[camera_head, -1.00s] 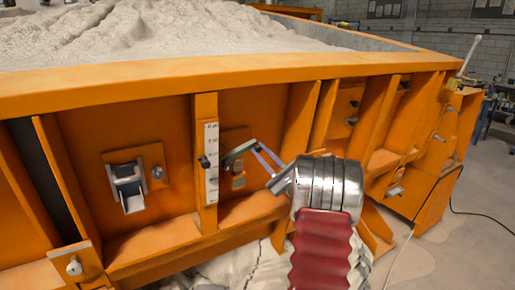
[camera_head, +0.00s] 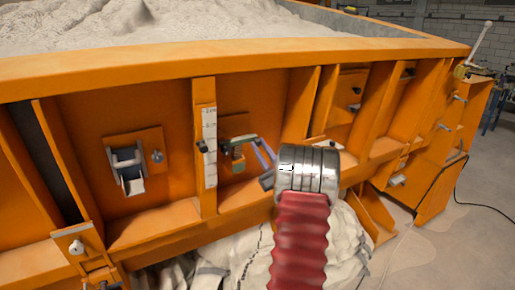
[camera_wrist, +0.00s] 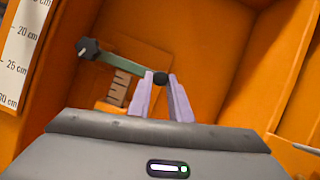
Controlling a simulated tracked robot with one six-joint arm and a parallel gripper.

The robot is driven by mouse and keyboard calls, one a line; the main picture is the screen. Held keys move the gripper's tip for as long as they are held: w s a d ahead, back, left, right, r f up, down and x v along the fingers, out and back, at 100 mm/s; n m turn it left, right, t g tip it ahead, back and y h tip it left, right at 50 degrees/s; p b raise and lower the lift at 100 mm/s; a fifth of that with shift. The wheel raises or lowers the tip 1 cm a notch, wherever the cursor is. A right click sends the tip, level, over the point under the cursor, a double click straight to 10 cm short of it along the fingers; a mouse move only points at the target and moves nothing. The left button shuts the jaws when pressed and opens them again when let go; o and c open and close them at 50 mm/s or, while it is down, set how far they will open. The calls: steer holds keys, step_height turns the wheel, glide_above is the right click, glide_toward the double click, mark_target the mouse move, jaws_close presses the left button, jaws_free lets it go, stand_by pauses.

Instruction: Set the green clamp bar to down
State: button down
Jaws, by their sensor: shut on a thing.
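The green clamp bar (camera_wrist: 118,62) runs from a dark pivot knob (camera_wrist: 88,48) to a black ball knob (camera_wrist: 160,78) at its other end in the wrist view. In the head view the bar (camera_head: 240,140) lies close to level, rising slightly to the right, on the orange panel right of the scale. My gripper (camera_head: 257,144) has its lilac fingers at the bar's knob end. In the wrist view the fingertips (camera_wrist: 161,79) stand on both sides of the black knob, shut on the bar's end. The exact contact is small and partly hidden.
A white scale strip (camera_head: 210,145) is fixed on an orange post left of the bar. A notched block (camera_wrist: 118,87) sits below the bar. A metal latch (camera_head: 128,170) is further left. Orange ribs (camera_head: 300,110) stand to the right; a sand-filled bed (camera_head: 180,35) is above.

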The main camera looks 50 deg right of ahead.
steer(key=shift+f, duration=0.3)
steer(key=c, duration=1.9)
jaws_free()
steer(key=shift+s, duration=0.1)
steer(key=v, duration=1.3)
steer(key=shift+s+a+f, duration=0.1)
steer(key=shift+s+f, duration=0.15)
steer(key=shift+s, duration=0.05)
